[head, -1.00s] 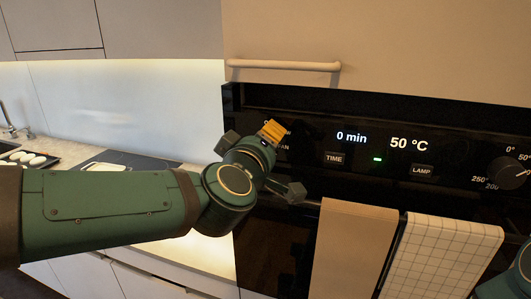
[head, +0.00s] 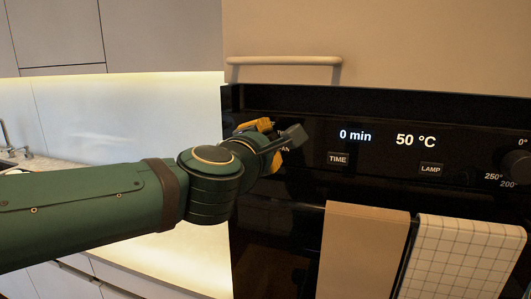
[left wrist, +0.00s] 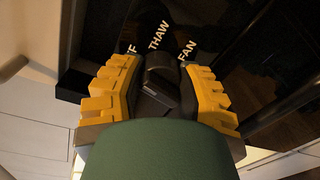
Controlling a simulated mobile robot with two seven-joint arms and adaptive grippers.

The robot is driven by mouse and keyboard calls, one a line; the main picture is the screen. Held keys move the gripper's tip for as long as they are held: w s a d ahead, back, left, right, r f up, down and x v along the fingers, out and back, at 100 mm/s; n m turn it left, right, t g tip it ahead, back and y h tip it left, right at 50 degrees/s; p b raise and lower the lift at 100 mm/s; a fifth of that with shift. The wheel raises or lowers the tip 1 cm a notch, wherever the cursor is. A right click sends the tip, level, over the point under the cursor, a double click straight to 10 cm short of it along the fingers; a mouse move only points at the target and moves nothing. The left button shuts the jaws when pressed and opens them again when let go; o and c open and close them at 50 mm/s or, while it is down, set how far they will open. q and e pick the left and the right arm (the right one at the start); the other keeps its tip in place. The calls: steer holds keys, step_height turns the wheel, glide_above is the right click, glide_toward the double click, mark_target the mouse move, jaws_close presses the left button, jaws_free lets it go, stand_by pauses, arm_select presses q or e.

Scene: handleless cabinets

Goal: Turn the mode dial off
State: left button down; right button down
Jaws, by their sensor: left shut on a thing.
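The black mode dial (left wrist: 160,82) sits between the yellow fingers of my left gripper in the left wrist view. The labels THAW (left wrist: 158,34) and FAN (left wrist: 187,50) show above it, with a partly hidden label ending in F at the left. I cannot tell exactly which label the dial points at. My left gripper (head: 266,131) is shut on the dial at the left end of the oven panel. In the head view the gripper and wrist hide the dial. My right gripper is not in view.
The black oven panel shows 0 min and 50 °C, with TIME (head: 338,159) and LAMP (head: 430,169) buttons. A temperature dial (head: 519,167) is at the right edge. Brown (head: 362,255) and checked (head: 465,262) towels hang below. A cabinet handle (head: 284,61) is above.

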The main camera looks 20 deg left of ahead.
arm_select(q)
steer(key=shift+r+n+b, duration=0.1)
steer(key=shift+n+b, duration=0.55)
steer(key=shift+n, duration=0.55)
steer(key=shift+r, duration=0.1)
steer(key=c, duration=0.5)
jaws_free()
steer(key=shift+c, duration=0.2)
steer(key=shift+s, duration=0.1)
steer(key=s, duration=1.1)
steer(key=shift+s+a+r, duration=0.15)
steer(key=shift+s+a, duration=0.25)
